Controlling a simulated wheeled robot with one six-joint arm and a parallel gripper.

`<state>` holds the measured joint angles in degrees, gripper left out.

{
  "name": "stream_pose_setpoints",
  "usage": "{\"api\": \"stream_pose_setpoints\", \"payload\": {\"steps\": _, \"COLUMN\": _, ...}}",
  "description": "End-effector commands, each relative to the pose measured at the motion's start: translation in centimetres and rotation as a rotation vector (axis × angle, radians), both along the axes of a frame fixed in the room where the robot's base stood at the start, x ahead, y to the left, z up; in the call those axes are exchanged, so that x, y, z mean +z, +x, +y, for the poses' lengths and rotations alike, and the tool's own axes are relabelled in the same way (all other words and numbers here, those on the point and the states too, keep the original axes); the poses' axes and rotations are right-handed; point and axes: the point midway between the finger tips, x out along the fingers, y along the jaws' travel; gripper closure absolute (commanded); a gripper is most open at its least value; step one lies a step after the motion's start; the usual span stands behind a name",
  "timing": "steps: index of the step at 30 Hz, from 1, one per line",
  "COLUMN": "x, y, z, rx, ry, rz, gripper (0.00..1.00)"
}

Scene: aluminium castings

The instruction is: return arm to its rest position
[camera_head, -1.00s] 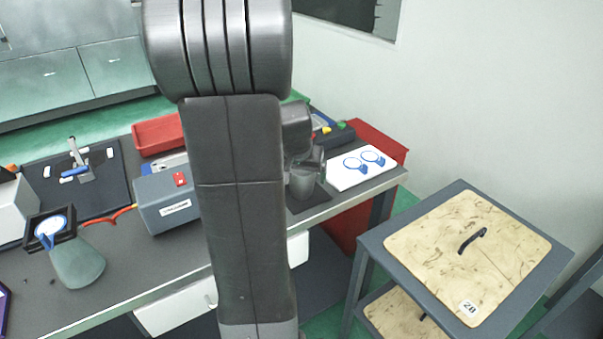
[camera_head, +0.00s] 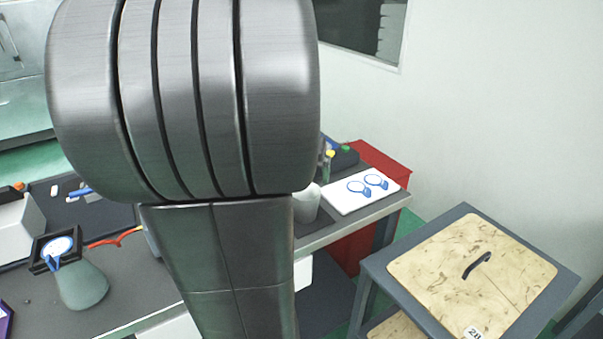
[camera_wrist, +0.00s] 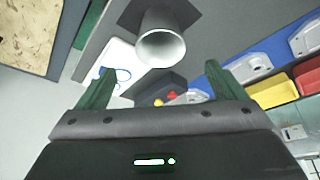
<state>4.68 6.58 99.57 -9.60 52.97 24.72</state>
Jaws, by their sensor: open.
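My gripper (camera_wrist: 165,90) shows in the wrist view with its two green fingers wide apart and nothing between them. In the head view my own arm fills the middle and hides the gripper. A grey-white cup (camera_wrist: 161,40) stands beyond the fingertips in the wrist view, apart from them. In the head view part of the same cup (camera_head: 307,205) shows at the right edge of my arm, on the workbench (camera_head: 330,232).
A white board with two blue rings (camera_head: 345,202) lies right of the cup. A red cabinet (camera_head: 385,165) stands behind. A trolley with a wooden top (camera_head: 430,262) stands at right. A grey-green flask-like vessel (camera_head: 82,285) and a black frame (camera_head: 40,262) sit at left.

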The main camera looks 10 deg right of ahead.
Motion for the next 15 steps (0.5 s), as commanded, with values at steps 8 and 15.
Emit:
{"api": "stream_pose_setpoints", "payload": {"steps": 8, "x": -0.8, "y": 0.2, "z": -0.1, "rx": 0.000, "ry": 0.000, "rz": 0.002, "gripper": 0.10}}
{"api": "stream_pose_setpoints", "payload": {"steps": 15, "x": -4.4, "y": 1.5, "z": -0.8, "rx": -0.002, "ry": 0.000, "rz": 0.006, "gripper": 0.10}}
